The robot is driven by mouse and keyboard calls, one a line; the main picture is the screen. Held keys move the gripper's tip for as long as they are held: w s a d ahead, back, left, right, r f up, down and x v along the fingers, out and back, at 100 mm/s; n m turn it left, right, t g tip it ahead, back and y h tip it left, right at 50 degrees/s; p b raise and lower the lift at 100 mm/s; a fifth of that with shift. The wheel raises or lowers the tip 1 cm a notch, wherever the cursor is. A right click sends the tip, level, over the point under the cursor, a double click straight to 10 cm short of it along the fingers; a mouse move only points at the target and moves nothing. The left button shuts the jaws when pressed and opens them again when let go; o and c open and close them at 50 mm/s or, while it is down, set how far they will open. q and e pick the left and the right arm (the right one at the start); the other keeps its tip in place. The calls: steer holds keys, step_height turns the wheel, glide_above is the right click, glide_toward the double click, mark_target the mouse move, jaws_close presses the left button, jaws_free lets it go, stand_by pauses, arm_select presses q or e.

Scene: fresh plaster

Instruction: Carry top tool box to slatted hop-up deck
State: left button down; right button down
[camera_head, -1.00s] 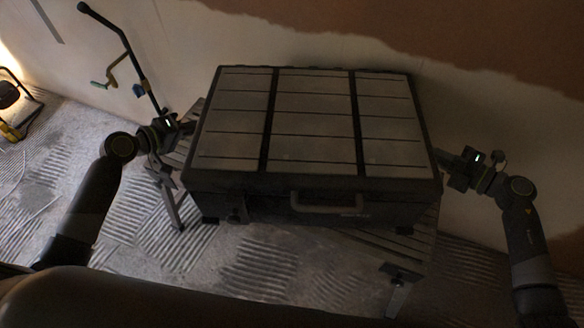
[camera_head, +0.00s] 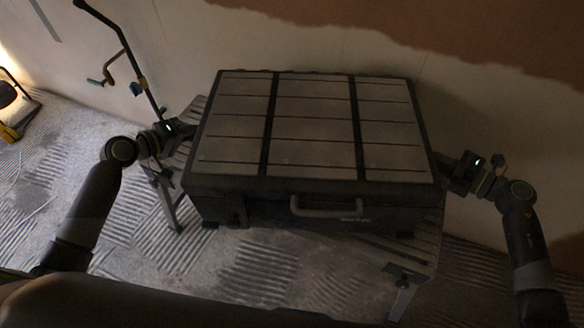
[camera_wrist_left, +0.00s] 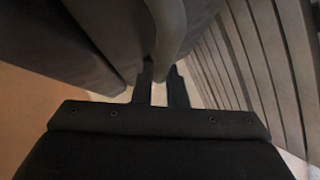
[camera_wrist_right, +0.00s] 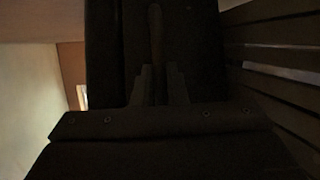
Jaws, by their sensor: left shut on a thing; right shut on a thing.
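The tool box (camera_head: 315,120) is a large dark case with grey lid panels and a front handle (camera_head: 328,207). It is level, directly over the slatted hop-up deck (camera_head: 425,240), hiding most of it. Whether its feet touch the slats I cannot tell. My left gripper (camera_head: 188,130) is shut on the box's left side handle; the left wrist view shows this grey bar (camera_wrist_left: 166,30) between the fingers, with slats to the right. My right gripper (camera_head: 447,168) is shut at the box's right side; the right wrist view shows a dim handle (camera_wrist_right: 156,30) between its fingers.
A plastered wall stands close behind the box. A black pole (camera_head: 130,50) with coloured clips leans at the back left. A yellow and black work lamp (camera_head: 12,110) stands at the far left. The ridged floor (camera_head: 260,270) in front is clear.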

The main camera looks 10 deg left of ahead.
arm_select(q)
steer(key=shift+f+b, duration=0.6)
steer(key=shift+b, duration=0.05)
arm_select(e)
steer(key=shift+f, duration=0.55)
arm_select(q)
steer(key=c, duration=1.8)
jaws_free()
steer(key=shift+f, duration=0.15)
steer(key=shift+c, duration=0.2)
arm_select(e)
steer(key=c, duration=1.8)
jaws_free()
steer(key=shift+f, duration=0.15)
steer(key=shift+c, duration=0.2)
arm_select(q)
steer(key=o, duration=0.4)
arm_select(e)
steer(key=o, duration=0.4)
arm_select(q)
steer(key=v, duration=1.2)
arm_select(e)
steer(key=v, duration=1.2)
